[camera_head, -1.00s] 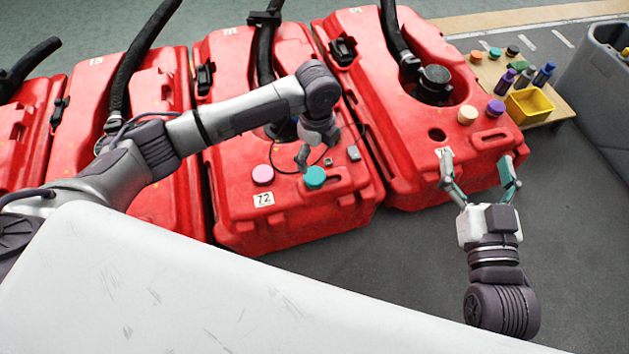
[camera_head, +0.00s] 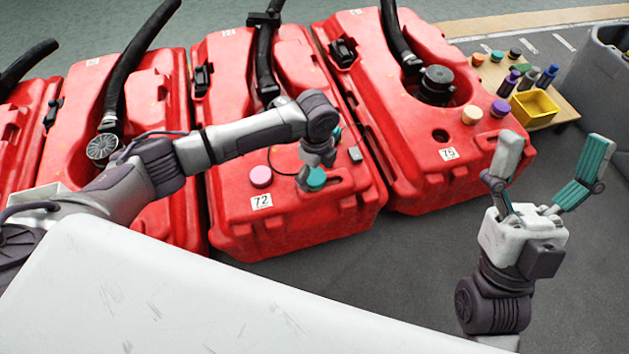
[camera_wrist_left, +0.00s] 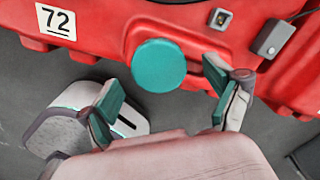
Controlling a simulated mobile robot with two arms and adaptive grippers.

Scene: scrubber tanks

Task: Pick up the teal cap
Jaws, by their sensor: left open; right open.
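The round teal cap (camera_head: 317,179) sits on top of the red tank (camera_head: 290,215) labelled 72, right of a pink cap (camera_head: 260,177). My left gripper (camera_head: 308,178) is right at the teal cap in the head view and partly covers it. In the left wrist view the teal cap (camera_wrist_left: 159,65) lies ahead of and between the open fingers of my left gripper (camera_wrist_left: 165,103), with gaps on both sides. I cannot tell its exact height over the cap. My right gripper (camera_head: 550,165) is open and empty, raised in front of the tank labelled 75.
A grey latch box (camera_head: 355,154) and a thin cable lie near the teal cap.

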